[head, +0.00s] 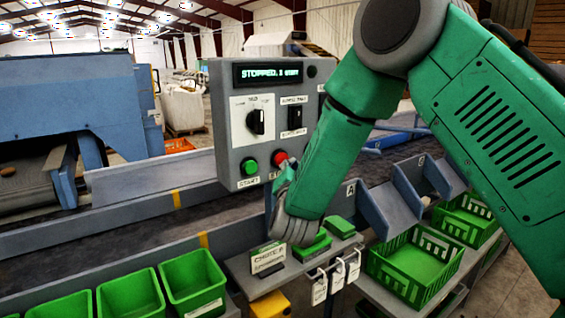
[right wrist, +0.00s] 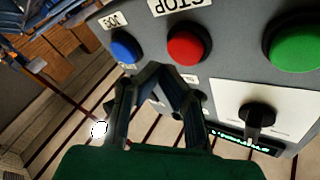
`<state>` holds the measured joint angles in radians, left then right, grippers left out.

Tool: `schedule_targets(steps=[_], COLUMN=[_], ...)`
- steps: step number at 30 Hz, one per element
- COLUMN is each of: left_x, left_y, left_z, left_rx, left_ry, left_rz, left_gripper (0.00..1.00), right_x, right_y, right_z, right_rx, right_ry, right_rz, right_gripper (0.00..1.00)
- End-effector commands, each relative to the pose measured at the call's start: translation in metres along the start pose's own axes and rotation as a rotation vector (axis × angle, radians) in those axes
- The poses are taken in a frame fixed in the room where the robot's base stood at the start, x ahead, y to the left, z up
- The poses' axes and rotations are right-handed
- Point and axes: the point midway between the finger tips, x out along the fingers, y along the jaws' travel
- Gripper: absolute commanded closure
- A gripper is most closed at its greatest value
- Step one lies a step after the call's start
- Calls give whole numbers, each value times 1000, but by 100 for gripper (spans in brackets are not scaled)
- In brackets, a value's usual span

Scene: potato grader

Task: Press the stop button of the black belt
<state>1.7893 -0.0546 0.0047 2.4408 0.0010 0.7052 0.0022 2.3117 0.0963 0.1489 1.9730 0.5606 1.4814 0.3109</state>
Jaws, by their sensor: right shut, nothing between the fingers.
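The grey control box (head: 225,150) stands over the dark belt (head: 110,233). Its display (head: 270,73) reads "STOPPED" with smaller text after it. The green start button (head: 249,166) is fully visible. The red stop button (head: 280,158) is partly hidden by my right gripper (head: 284,176). In the right wrist view, the red button (right wrist: 187,45) sits by a "STOP" label, between a blue button (right wrist: 125,46) and a green button (right wrist: 297,42). My right gripper (right wrist: 166,72) is shut and empty, its tips close to the red button; contact cannot be told. My left gripper is not in view.
A selector knob (head: 256,122) and a black switch (head: 295,118) are on the box above the buttons. Below are a small shelf with a sign (head: 268,257), hanging tags (head: 337,278) and green crates (head: 415,262). More green bins (head: 193,282) line the front.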

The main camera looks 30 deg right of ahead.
Motion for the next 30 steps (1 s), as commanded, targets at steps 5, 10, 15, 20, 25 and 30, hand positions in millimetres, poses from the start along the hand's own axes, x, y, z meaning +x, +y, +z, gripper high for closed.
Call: schedule_targets(steps=[5, 10, 15, 20, 25, 30], left_x=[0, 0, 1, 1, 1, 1], left_y=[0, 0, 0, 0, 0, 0], left_z=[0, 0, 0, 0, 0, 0], left_rx=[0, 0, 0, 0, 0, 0], left_ry=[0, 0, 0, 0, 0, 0], left_rz=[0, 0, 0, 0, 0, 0], left_gripper=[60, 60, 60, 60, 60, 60], right_x=[-15, -28, -34, -34, -34, -35], right_y=[8, 15, 18, 19, 19, 19], right_z=[-9, -15, -19, -19, -19, -18], right_rx=[-1, 0, -1, 0, 0, -1], right_ry=[0, 0, 0, 0, 0, -2], right_rz=[0, 0, 0, 0, 0, 0], right_gripper=[100, 100, 100, 100, 100, 100])
